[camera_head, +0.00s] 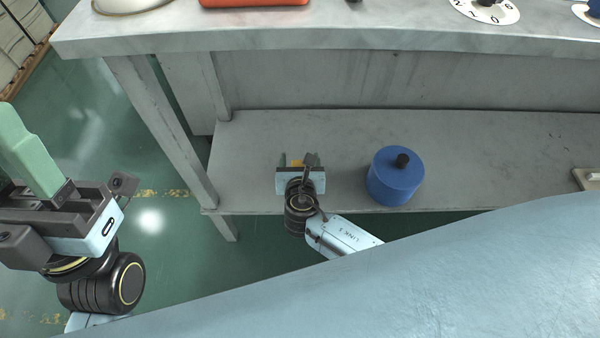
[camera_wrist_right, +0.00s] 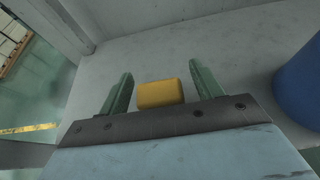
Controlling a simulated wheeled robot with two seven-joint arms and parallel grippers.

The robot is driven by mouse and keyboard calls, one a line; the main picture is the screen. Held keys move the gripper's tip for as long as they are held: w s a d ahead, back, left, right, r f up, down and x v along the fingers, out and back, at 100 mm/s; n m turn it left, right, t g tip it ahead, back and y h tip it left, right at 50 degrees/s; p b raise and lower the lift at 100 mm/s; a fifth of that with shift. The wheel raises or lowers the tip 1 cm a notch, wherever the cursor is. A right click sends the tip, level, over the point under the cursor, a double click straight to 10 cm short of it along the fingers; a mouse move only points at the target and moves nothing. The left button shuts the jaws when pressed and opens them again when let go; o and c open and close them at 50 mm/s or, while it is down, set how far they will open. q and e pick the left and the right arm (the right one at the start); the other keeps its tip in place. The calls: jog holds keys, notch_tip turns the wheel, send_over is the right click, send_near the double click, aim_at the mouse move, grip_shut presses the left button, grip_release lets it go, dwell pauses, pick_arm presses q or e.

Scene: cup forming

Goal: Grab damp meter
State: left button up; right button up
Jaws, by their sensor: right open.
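A small yellow object, which looks to be the damp meter (camera_wrist_right: 160,93), lies on the grey lower shelf. In the right wrist view it sits between the two green fingers of my right gripper (camera_wrist_right: 161,82), with a gap to the right finger and a gap to the left one. My right gripper (camera_head: 297,158) is open over the shelf in the head view, where only a bit of the yellow damp meter (camera_head: 297,163) shows. My left gripper (camera_head: 30,150) is at the far left, over the green floor, away from the shelf; its finger opening is not clear.
A blue cylinder (camera_head: 395,177) with a black knob stands on the lower shelf (camera_head: 480,150) to the right of my right gripper. The upper counter (camera_head: 330,28) overhangs behind. A table leg (camera_head: 165,130) stands to the left. A pale item (camera_head: 588,178) lies at the shelf's right end.

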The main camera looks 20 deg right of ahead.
jog(key=shift+c, duration=0.4)
jog(key=c, duration=1.1)
jog(key=shift+o, duration=0.2)
jog(key=shift+r, duration=0.15)
